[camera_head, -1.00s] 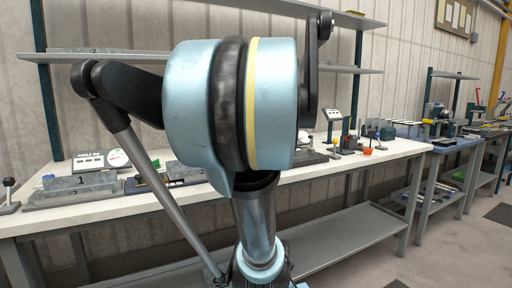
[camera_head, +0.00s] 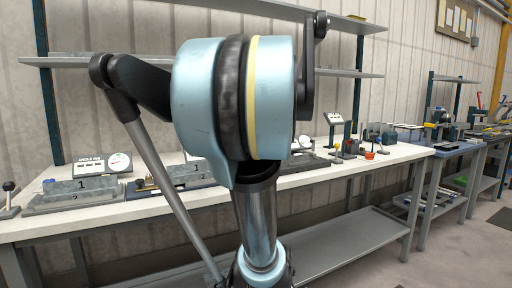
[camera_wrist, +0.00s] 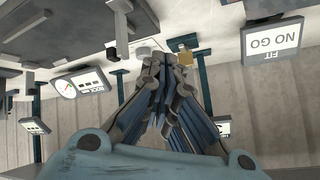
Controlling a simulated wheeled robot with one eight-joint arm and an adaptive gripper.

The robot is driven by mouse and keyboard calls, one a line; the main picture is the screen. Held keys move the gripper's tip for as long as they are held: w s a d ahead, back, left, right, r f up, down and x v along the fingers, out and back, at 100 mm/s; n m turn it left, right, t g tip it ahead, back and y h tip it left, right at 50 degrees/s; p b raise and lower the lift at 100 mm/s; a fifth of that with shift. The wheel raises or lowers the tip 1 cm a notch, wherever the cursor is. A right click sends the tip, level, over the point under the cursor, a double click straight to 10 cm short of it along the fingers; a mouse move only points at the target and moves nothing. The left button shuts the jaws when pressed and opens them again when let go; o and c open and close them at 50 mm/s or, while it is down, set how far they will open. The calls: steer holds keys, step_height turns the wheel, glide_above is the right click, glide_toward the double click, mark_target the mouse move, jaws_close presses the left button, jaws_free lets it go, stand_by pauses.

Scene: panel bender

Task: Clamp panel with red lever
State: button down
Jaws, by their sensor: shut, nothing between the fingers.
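In the head view, a small upright red lever (camera_head: 478,101) shows among tools on the far bench at the right; it is small and I cannot tell whether it is the clamp lever. I cannot make out a panel to be clamped. My gripper (camera_wrist: 165,62) shows in the wrist view with its fingers shut together and nothing between them. It is apart from the red lever. In the head view my large arm joint hides the middle of the near bench, and the gripper itself is not visible there.
The near white bench (camera_head: 300,176) carries grey blocks marked 1 and 2, an angle sign with a dial (camera_head: 103,165), and a red cup (camera_head: 369,155). A blue bench (camera_head: 455,147) stands at the right. Shelves (camera_head: 330,72) hang above.

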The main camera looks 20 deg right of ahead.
steer(key=v, duration=0.9)
steer(key=shift+s+d, duration=0.35)
steer(key=shift+s, duration=0.15)
steer(key=shift+s+f, duration=0.1)
steer(key=shift+f, duration=0.05)
